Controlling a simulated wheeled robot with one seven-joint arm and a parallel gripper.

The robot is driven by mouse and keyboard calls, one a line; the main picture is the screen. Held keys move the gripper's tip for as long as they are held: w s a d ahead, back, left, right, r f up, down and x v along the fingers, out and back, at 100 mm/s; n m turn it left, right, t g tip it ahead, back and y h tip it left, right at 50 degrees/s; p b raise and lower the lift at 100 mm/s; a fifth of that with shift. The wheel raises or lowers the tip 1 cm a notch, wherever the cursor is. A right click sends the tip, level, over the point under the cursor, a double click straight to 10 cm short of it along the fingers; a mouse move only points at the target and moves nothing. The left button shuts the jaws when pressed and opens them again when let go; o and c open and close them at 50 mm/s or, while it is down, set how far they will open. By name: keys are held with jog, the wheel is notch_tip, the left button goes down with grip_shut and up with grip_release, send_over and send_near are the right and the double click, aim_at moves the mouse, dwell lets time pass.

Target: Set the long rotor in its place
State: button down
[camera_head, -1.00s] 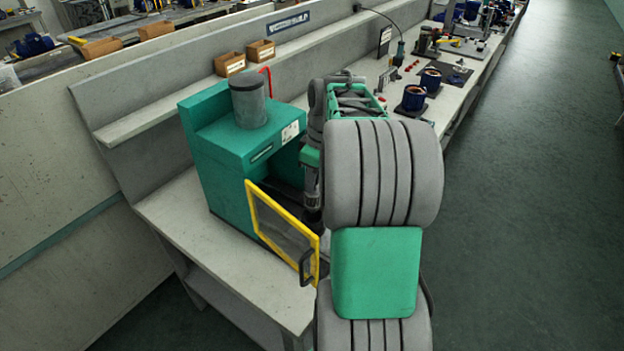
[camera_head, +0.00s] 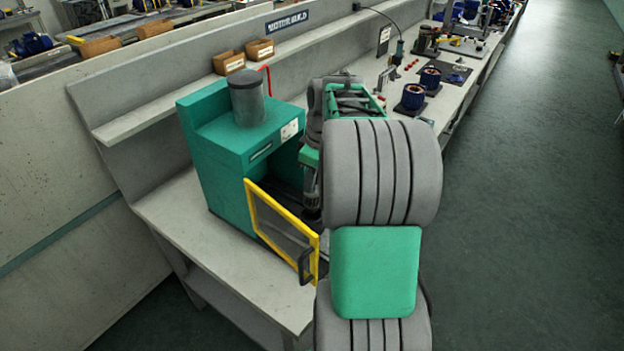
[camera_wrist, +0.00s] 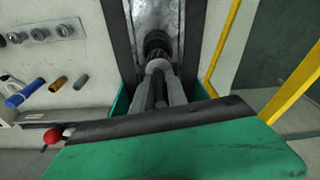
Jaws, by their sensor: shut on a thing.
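The green machine (camera_head: 222,165) stands on the bench with its yellow-framed door (camera_head: 283,228) swung open. My gripper (camera_wrist: 157,88) points into the machine's opening in the wrist view. It is shut on a narrow part, apparently the long rotor (camera_wrist: 157,66), with a pale section near the fingertips and a dark ribbed section beyond. The part lies in front of a grey metal surface (camera_wrist: 152,16) inside the machine. I cannot tell whether its far end touches anything. In the head view, my arm mostly hides the gripper and the part.
The door frame (camera_wrist: 222,45) stands close on the right in the wrist view. A red knob (camera_wrist: 52,136) and several small cylinders, one a blue one (camera_wrist: 25,94), lie at left. The bench's front corner is clear.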

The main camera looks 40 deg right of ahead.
jog(key=shift+f+b, duration=1.15)
jog(key=shift+f, duration=0.3)
dwell(1.5)
jog(key=shift+f+b, duration=0.8)
jog(key=shift+f, duration=0.25)
jog(key=c, duration=1.5)
grip_release()
jog(key=shift+r, duration=0.1)
jog(key=shift+c, duration=0.2)
jog(key=o, duration=0.5)
jog(key=shift+o, duration=0.2)
notch_tip(320, 180, up, 5)
jog(key=p, duration=0.4)
